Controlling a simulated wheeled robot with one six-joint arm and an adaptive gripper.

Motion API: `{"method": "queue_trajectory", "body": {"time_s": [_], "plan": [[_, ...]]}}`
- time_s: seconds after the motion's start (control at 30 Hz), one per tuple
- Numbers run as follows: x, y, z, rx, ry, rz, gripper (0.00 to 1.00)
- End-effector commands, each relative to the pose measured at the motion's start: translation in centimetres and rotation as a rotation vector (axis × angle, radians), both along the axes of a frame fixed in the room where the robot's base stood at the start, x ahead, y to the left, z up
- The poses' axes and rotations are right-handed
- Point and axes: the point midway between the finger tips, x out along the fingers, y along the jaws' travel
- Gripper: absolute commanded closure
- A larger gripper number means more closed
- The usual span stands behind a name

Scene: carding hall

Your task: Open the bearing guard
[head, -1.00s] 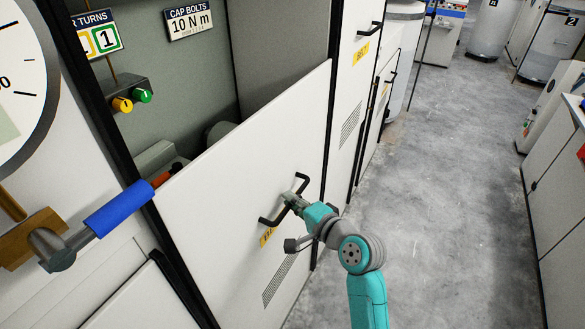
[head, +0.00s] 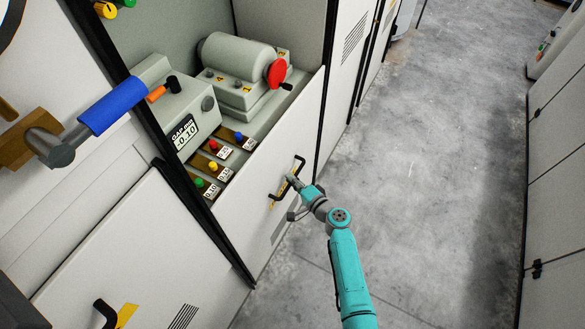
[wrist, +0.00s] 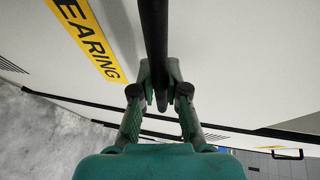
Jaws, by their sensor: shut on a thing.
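The bearing guard (head: 298,128) is a white panel across the lower part of the open bay in the head view. It fills the right of the wrist view (wrist: 225,60). Its black bar handle (head: 299,164) runs down the middle of the wrist view (wrist: 153,35). My gripper (head: 291,181) is shut on this handle, one finger on each side of the bar in the wrist view (wrist: 160,92). A yellow label reading "EARING" (wrist: 90,38) is beside the handle. Above the guard's top edge, a grey cylindrical housing (head: 238,56) with a red handwheel (head: 277,73) is exposed.
Inside the bay are a gap gauge reading -0.10 (head: 183,132) and several coloured knobs with tags (head: 213,166). A blue-gripped lever (head: 112,105) sticks out at the left. The grey floor (head: 430,150) on the right is clear up to white cabinets (head: 560,150).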

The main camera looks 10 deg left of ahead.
Motion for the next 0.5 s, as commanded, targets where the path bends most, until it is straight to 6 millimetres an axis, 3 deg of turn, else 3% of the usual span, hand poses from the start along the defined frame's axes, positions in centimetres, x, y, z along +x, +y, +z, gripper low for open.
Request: {"method": "queue_trajectory", "body": {"time_s": [0.2, 0.5], "plan": [[-0.1, 0.0, -2.9, -0.002, 0.004, 0.0, 1.0], [0.0, 0.0, -4.0, -0.001, 0.001, 0.001, 1.0]]}}
